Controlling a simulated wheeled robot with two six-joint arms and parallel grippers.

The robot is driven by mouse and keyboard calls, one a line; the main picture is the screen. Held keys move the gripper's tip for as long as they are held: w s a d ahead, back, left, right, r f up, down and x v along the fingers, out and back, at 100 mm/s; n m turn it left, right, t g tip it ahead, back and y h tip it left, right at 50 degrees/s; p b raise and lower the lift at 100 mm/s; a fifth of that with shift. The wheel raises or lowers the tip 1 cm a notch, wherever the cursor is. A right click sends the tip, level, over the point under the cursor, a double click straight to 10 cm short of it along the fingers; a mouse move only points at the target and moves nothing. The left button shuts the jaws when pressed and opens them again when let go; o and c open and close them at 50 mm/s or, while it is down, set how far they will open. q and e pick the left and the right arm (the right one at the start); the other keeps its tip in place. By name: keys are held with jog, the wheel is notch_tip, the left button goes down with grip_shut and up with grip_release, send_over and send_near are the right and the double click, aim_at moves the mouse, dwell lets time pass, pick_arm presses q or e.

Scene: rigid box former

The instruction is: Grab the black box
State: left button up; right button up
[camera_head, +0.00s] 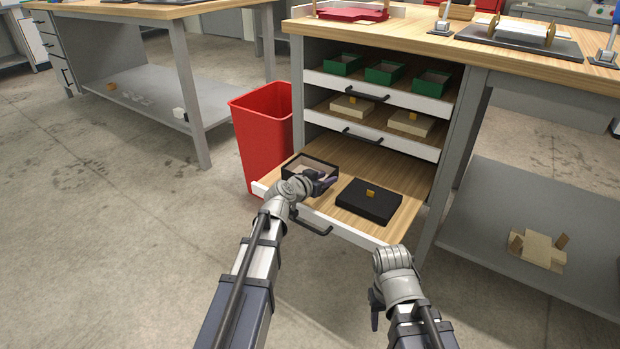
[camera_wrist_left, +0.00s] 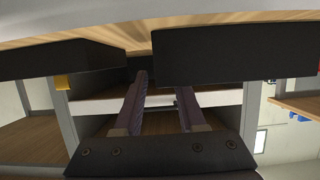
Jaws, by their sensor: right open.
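A shallow open black box (camera_head: 325,166) with a beige inside sits at the back left of the pulled-out bottom drawer. A flat black box with a yellow tab (camera_head: 368,202) lies to its right. My left gripper (camera_head: 322,183) is at the open box's right front side. In the left wrist view, its fingers (camera_wrist_left: 160,82) are apart, one by the gap between the boxes, the other over the open box's edge (camera_wrist_left: 235,58). Contact cannot be told. The tabbed box (camera_wrist_left: 50,66) is left there. My right gripper (camera_head: 376,307) is open, low in front of the drawer.
The bottom drawer (camera_head: 345,229) has a front handle (camera_head: 313,226). Drawers above hold beige boxes (camera_head: 351,107) and green boxes (camera_head: 385,72). A red bin (camera_head: 262,130) stands left of the cabinet. A low shelf (camera_head: 545,205) is at the right. The floor in front is clear.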

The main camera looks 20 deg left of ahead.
pick_arm(q)
jog(key=x, duration=0.2)
jog(key=shift+w+d+f+b, duration=0.1)
jog(key=shift+w+f+b, duration=0.05)
jog(key=shift+w+b, duration=0.15)
jog(key=shift+s, duration=0.1)
grip_shut()
dwell(1.0)
